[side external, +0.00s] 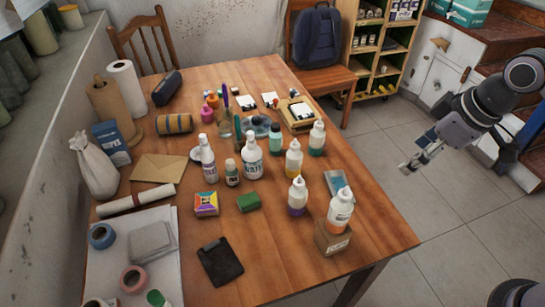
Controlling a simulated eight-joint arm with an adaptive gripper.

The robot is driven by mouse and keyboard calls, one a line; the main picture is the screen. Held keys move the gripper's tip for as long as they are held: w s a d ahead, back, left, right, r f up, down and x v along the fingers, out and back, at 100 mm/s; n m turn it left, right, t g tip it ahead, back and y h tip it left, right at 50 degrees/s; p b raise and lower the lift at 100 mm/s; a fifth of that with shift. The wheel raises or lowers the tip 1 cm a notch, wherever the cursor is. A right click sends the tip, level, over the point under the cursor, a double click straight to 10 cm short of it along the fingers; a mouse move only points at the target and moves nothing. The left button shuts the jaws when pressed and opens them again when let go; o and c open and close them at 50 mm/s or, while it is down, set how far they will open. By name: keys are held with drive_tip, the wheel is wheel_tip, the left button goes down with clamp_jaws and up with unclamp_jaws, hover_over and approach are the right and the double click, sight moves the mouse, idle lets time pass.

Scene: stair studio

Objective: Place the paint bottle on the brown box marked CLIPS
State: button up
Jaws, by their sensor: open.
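A small brown box (332,240) stands near the table's front right edge; its marking is too small to read. A white paint bottle with orange contents (340,212) stands upright on top of it. Other paint bottles stand on the table: a yellow one (293,160), a purple one (297,197) and a teal-green one (317,140). My gripper (409,164) is open and empty, off the table's right side over the floor, apart from the box and the bottles.
The wooden table (290,245) also holds white bottles (252,160), a green block (248,202), a dark clipboard (220,262) and a small blue packet (338,183). A chair (320,80) with a backpack stands behind. The table's front right is mostly bare.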

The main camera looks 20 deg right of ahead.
drive_tip(key=s+d+f+m+t+h, duration=0.1)
drive_tip(key=s+d+f+m+t, duration=0.1)
drive_tip(key=d+m, duration=0.4)
drive_tip(key=shift+s+d+f+t, duration=0.2)
drive_tip(key=shift+d+t, duration=0.3)
drive_tip(key=shift+d, duration=0.45)
